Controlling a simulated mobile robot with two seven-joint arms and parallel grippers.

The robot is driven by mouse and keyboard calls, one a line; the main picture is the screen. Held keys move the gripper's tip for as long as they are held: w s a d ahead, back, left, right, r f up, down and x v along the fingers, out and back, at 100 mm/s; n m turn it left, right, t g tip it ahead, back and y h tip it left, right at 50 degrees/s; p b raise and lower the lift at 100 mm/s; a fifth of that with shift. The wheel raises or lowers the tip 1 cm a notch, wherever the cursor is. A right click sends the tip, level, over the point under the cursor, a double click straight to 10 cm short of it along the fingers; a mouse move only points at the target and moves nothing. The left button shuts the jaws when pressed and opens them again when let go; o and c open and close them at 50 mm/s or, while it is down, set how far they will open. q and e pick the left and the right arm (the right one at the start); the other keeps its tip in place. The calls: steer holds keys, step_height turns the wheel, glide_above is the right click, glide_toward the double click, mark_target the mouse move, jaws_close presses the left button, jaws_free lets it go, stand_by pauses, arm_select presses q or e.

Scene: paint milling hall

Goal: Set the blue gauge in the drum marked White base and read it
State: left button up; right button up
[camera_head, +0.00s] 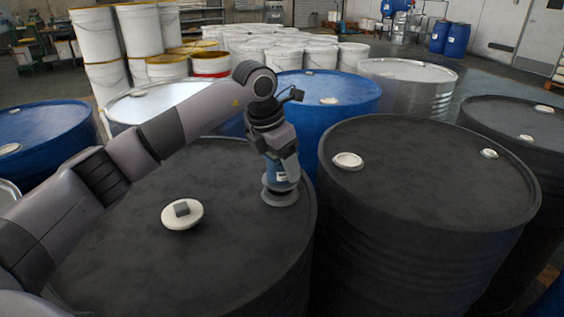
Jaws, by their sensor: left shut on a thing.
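My left gripper (284,160) reaches down from the left and is shut on the blue gauge (281,175). Only a small blue and white part of the gauge shows below the fingers. A grey round flange (280,197) sits directly under it, at the right side of the near black drum's lid (130,255). I cannot tell whether the gauge is seated in an opening or just above it. No "White base" marking is readable on any drum. My right gripper is not in view.
A white cap with a grey knob (182,212) lies on the same lid. Another black drum (430,180) stands close at right, with blue drums (320,90) and a metal drum (410,75) behind. White pails (270,50) fill the back.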

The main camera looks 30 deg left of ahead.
arm_select(q)
steer(key=shift+f+b, duration=0.5)
steer(key=shift+f, duration=0.3)
steer(key=o, duration=1.5)
steer(key=shift+c, duration=0.2)
steer(key=shift+f, duration=0.1)
steer(key=v, duration=0.7)
steer(key=shift+s, duration=0.1)
